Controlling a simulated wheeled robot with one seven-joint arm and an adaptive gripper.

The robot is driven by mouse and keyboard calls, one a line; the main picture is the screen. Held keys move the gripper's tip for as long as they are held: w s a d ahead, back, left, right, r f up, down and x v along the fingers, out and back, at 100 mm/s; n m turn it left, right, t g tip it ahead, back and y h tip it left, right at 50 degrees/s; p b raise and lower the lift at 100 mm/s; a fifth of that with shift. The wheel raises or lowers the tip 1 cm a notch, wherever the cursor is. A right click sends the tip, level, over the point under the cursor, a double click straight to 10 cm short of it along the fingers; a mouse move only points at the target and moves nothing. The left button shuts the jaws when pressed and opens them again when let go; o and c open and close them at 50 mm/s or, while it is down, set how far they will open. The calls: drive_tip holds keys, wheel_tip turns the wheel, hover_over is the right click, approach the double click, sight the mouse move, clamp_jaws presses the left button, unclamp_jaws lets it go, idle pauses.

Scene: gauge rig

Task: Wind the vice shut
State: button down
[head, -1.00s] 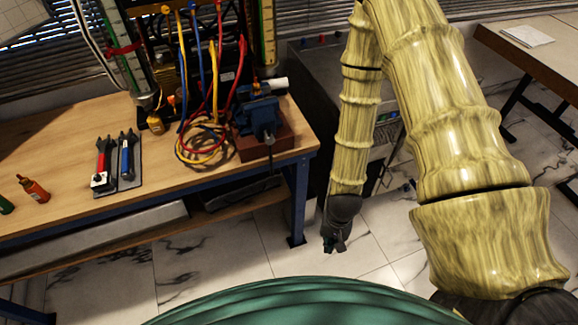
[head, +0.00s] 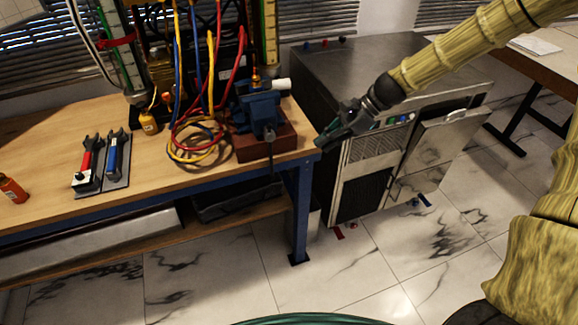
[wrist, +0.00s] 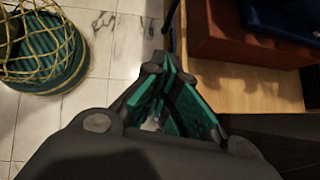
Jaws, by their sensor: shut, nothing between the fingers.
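The blue vice (head: 262,112) stands on a red-brown block (head: 262,143) at the right end of the workbench. Its dark handle hangs down at its front, over the block. My gripper (head: 322,143) is to the right of the vice, just off the bench's right end and apart from the vice. It is shut and empty. In the wrist view my gripper (wrist: 158,68) points toward the bench edge, with part of the red-brown block (wrist: 240,42) and a corner of the blue vice (wrist: 285,18) at upper right. The handle does not show clearly there.
Red, yellow and blue hoses (head: 200,140) coil left of the vice. A rack with red and blue tools (head: 103,165) lies on the wooden bench (head: 40,150). A grey metal cabinet (head: 350,60) stands behind my gripper. Marble floor (head: 210,275) is open in front.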

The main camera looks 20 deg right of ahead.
sight(270, 152)
drive_tip(key=x, duration=0.4)
drive_tip(key=a+r+x, duration=0.1)
drive_tip(key=x, duration=0.6)
drive_tip(key=shift+w+a+r, duration=0.15)
drive_tip(key=shift+w+a, duration=0.1)
drive_tip(key=shift+a, duration=0.35)
drive_tip(key=shift+w+a, duration=0.1)
drive_tip(key=shift+a, duration=0.5)
drive_tip(key=shift+a+f+p, duration=0.2)
drive_tip(key=shift+a+p, duration=0.2)
drive_tip(key=shift+a, duration=0.35)
drive_tip(key=shift+a+f+p, duration=0.2)
drive_tip(key=shift+a+p, duration=0.2)
drive_tip(key=shift+a, duration=0.3)
drive_tip(key=shift+d, duration=0.15)
